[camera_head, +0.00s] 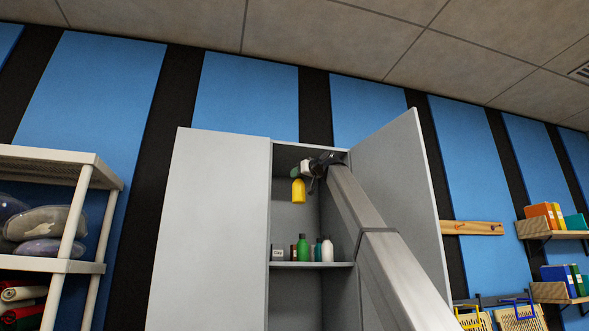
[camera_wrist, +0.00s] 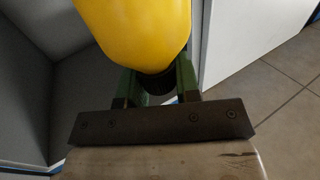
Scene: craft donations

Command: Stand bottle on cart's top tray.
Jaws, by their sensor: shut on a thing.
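My gripper (camera_head: 297,172) is inside the open grey cabinet, high above its shelf. It is shut on a yellow bottle (camera_head: 298,191), which hangs below the fingers, about upright and clear of the shelf. In the wrist view, the green fingers of my gripper (camera_wrist: 157,82) close around the dark cap or neck of the yellow bottle (camera_wrist: 135,30); the fingers hide part of the neck. No cart or tray shows in either view.
The cabinet shelf (camera_head: 312,265) holds a green bottle (camera_head: 303,248), a white bottle (camera_head: 327,251) and other small items. An open cabinet door (camera_head: 395,190) stands close right of my arm. A white rack (camera_head: 85,266) with bags is at left. Wall shelves (camera_head: 553,228) are at right.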

